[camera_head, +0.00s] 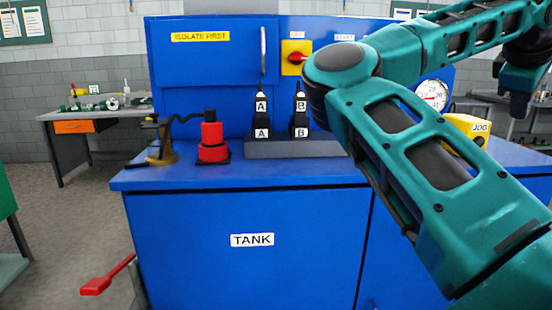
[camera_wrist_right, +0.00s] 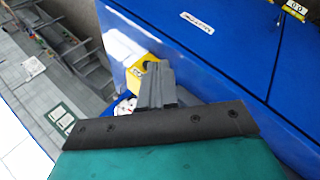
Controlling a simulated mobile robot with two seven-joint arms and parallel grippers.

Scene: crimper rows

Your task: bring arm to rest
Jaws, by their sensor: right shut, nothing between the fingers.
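My right arm, teal and black, fills the right side of the head view. It rises from the lower right, bends near the panel's middle and runs back to the upper right. My right gripper (camera_head: 518,98) hangs dark at the right edge, pointing down, in the air. In the right wrist view its grey fingers (camera_wrist_right: 156,88) are together with nothing between them. My left gripper is in neither view.
A blue cabinet (camera_head: 170,240) labelled TANK carries a red cylinder (camera_head: 212,140), a brass-coloured piece (camera_head: 161,152) and black pieces marked A (camera_head: 261,117) and B (camera_head: 299,117). Behind are a red switch (camera_head: 296,57), gauge (camera_head: 432,95) and yellow box (camera_head: 468,128). A grey bench (camera_head: 75,114) stands left.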

